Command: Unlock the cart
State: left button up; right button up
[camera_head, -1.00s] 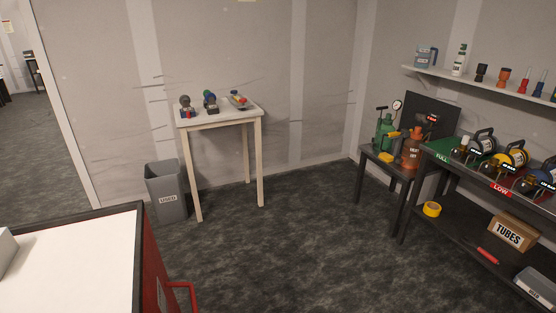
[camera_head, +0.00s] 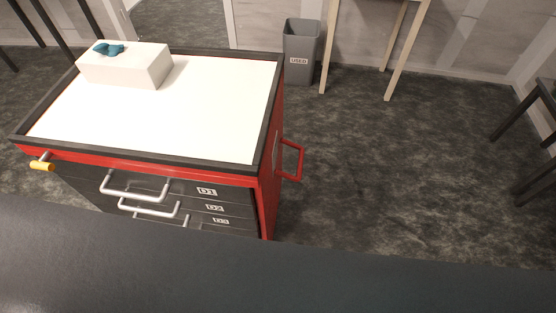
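The red cart (camera_head: 268,187) stands at the left and centre, with a white top in a dark rim. Its front has dark drawers with silver handles, labelled D1 (camera_head: 207,191), D2 (camera_head: 215,208) and D3 (camera_head: 221,221). A small lever with a yellow grip (camera_head: 42,166) sticks out at the front left corner, below the rim. A red side handle (camera_head: 292,160) is on the right. The lower drawers and the cart's foot are hidden. I cannot tell from here whether the cart is locked. Neither of my grippers is in view.
A white box (camera_head: 125,70) with a teal item (camera_head: 108,48) on it stands on the cart's far left. A dark surface (camera_head: 300,280) spans the bottom of the view. A grey USED bin (camera_head: 301,45) stands behind. The floor right of the cart is clear.

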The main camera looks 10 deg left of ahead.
aim_at(43, 163)
jog(key=u, duration=2.05)
jog(key=i+j+z, duration=0.15)
jog(key=j, duration=0.35)
jog(key=i+j+z, duration=0.2)
jog(key=j, duration=0.35)
jog(key=i+j+z, duration=0.15)
jog(key=j, duration=0.4)
jog(key=i+j+z, duration=0.15)
jog(key=j, duration=0.45)
jog(key=i+j+z, duration=0.2)
jog(key=j, duration=0.4)
jog(key=k+l, duration=0.05)
jog(key=k, duration=0.05)
